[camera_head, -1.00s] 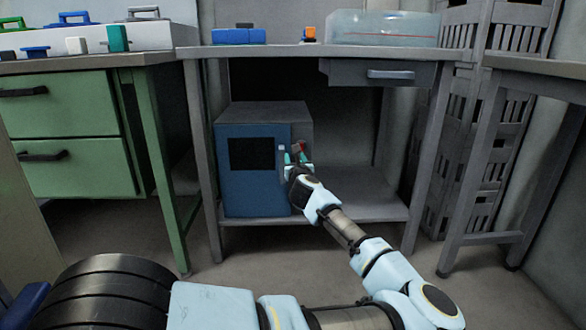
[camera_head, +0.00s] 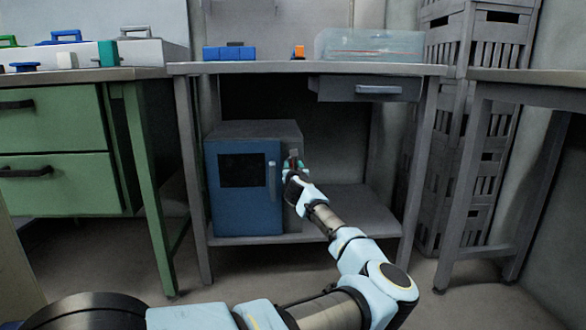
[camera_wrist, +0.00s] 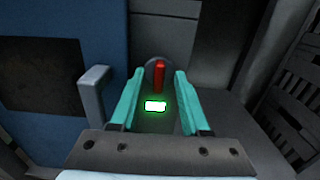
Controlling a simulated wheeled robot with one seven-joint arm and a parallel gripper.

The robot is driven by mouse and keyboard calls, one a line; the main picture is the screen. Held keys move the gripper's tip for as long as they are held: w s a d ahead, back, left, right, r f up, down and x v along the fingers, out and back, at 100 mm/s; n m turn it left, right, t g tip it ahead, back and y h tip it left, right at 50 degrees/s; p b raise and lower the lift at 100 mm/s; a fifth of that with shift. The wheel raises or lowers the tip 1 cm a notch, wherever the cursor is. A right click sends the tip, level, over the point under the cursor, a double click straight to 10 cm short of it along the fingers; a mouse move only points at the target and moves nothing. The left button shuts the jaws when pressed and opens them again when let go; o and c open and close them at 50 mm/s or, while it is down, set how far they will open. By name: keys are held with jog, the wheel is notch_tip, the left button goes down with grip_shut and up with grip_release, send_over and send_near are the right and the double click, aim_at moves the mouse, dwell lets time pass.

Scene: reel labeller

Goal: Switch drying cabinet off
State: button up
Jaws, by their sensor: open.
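The drying cabinet (camera_head: 245,217) is a blue-fronted grey box with a dark window, standing on the lower shelf of the grey bench. Its grey door handle (camera_wrist: 96,95) shows left of my gripper in the wrist view. A red switch lever (camera_wrist: 159,75) stands upright on a round grey base on the cabinet's right side. Below it a small green-white light (camera_wrist: 155,105) glows. My gripper (camera_wrist: 158,85) is open, its teal fingers on either side of the lever in the picture; I cannot tell whether they touch it. In the head view my gripper (camera_head: 294,164) hides the switch.
The bench top (camera_head: 290,68) and its drawer (camera_head: 365,88) are above the cabinet. The lower shelf (camera_head: 350,208) is clear to the right. A green drawer unit (camera_head: 55,150) stands left, and grey stacked crates (camera_head: 465,130) stand right.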

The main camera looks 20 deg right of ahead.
jog(key=shift+w, duration=0.1)
jog(key=shift+c, duration=0.2)
grip_shut()
dwell(0.4)
